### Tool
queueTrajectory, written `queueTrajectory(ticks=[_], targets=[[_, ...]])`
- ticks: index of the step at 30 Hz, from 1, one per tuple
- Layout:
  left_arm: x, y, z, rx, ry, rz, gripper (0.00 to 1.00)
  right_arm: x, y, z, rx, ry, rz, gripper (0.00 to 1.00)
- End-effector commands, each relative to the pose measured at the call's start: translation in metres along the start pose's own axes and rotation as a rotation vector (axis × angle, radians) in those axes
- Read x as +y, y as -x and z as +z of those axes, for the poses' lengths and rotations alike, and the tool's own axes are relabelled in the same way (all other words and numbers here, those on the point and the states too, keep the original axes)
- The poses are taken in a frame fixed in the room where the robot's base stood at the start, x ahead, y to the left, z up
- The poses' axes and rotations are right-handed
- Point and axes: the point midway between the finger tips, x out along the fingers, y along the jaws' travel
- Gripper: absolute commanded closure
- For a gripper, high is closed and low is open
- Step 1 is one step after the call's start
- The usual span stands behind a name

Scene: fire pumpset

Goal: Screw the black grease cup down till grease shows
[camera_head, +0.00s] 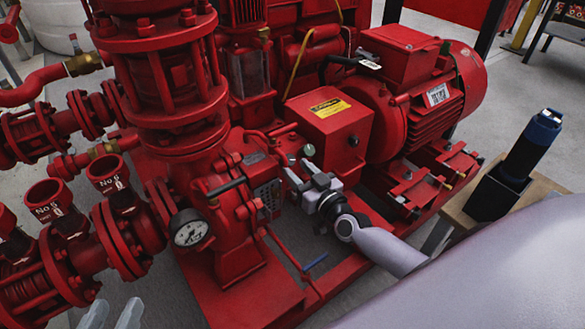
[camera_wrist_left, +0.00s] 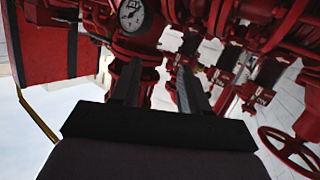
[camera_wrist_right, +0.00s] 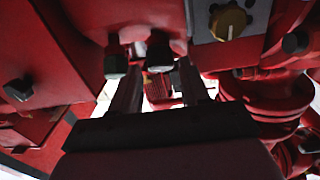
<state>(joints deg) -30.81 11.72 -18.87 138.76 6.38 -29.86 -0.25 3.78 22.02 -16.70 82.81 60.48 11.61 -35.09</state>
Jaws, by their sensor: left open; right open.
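A black grease cup (camera_wrist_right: 160,50) hangs from the red pump body in the right wrist view. A dark green cup (camera_wrist_right: 115,62) is just left of it; in the head view the green cup (camera_head: 309,150) sits by the red box. My right gripper (camera_head: 300,172) is open beside these cups. In the right wrist view my right gripper (camera_wrist_right: 160,70) has its fingers either side of the black cup's line, and I cannot tell whether they touch it. The black cup is hard to make out in the head view. My left gripper (camera_head: 110,316) is open and empty at the lower left.
A pressure gauge (camera_head: 189,228) and red piping stand between my grippers. The red motor (camera_head: 425,85) is behind my right arm. A dark blue-capped tool (camera_head: 535,140) stands in a black holder on a wooden stand at right. A yellow-brown knob (camera_wrist_right: 228,22) is near the cups.

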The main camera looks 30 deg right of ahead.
Motion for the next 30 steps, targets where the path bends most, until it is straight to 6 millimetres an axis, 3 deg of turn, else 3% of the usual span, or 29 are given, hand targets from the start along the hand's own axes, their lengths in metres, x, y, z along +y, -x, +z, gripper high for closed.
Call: queueTrajectory(ticks=[6, 17, 20, 21, 30], targets=[[-0.004, 0.004, 0.001, 0.025, -0.043, -0.016, 0.55, 0.000, -0.022, 0.001, 0.001, -0.001, 0.000, 0.54], [-0.004, 0.005, 0.000, 0.032, -0.055, -0.020, 0.55, 0.000, -0.026, 0.000, 0.000, 0.000, 0.000, 0.54], [-0.004, 0.005, -0.001, 0.032, -0.054, -0.020, 0.55, 0.000, -0.026, 0.000, 0.000, 0.000, 0.000, 0.80], [-0.004, 0.005, -0.001, 0.032, -0.054, -0.020, 0.55, 0.000, -0.026, 0.000, 0.000, 0.000, 0.000, 0.94], [0.000, 0.003, -0.006, 0.006, -0.007, -0.004, 0.55, -0.001, -0.027, -0.005, -0.001, -0.036, 0.034, 0.96]])
